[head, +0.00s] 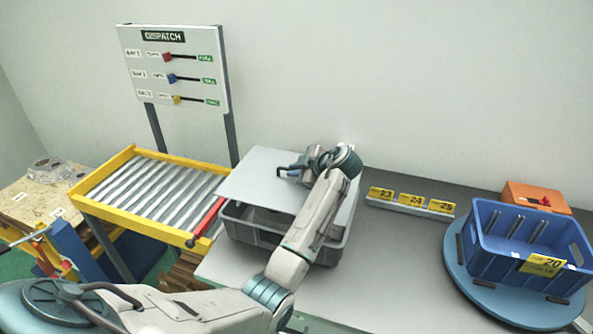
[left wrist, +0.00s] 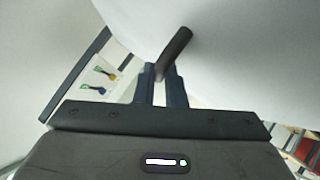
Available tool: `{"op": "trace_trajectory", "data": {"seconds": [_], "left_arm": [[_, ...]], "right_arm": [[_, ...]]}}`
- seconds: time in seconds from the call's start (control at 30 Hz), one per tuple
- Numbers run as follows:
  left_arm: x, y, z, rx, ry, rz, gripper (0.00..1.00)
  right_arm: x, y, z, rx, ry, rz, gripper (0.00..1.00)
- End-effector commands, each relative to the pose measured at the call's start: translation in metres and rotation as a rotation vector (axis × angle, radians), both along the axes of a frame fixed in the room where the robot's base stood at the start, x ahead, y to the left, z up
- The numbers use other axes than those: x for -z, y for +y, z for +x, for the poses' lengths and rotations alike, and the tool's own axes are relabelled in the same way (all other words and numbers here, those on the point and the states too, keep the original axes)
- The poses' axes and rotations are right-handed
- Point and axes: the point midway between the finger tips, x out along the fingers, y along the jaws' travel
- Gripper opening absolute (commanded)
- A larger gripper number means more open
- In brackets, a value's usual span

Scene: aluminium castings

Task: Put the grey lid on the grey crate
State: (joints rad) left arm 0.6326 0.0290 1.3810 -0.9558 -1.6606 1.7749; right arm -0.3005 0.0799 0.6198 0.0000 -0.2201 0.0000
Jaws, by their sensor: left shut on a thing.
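The grey lid (head: 256,178) is a flat, light panel over the back part of the grey crate (head: 262,236). The crate stands on the grey table, and its front rim and a strip of its dark inside show below the lid's front edge. The lid looks raised and set toward the back; whether it touches the crate anywhere I cannot tell. My left gripper (head: 288,172) is shut on the lid's dark handle, and my arm hides the crate's right front part. In the left wrist view the fingers (left wrist: 162,84) close around the handle bar (left wrist: 176,50). My right gripper is out of view.
A blue crate (head: 525,244) stands on a round blue turntable (head: 462,270) at the right. Number cards (head: 411,201) and an orange box (head: 537,196) are at the back. A yellow-framed roller conveyor (head: 130,158) adjoins the left side. The table's middle is clear.

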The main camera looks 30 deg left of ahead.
Motion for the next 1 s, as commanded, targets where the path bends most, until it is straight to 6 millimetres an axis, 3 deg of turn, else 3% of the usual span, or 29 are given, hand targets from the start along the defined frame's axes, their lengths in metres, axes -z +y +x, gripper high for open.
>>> {"op": "trace_trajectory", "data": {"seconds": [0.43, 1.0], "left_arm": [[0.0, 0.0, -0.001, -0.004, -0.001, 0.006, 0.0], [0.051, 0.0, -0.001, -0.003, 0.001, 0.006, 0.0]], "right_arm": [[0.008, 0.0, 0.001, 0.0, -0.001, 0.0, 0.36], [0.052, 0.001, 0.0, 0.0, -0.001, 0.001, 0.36]]}}
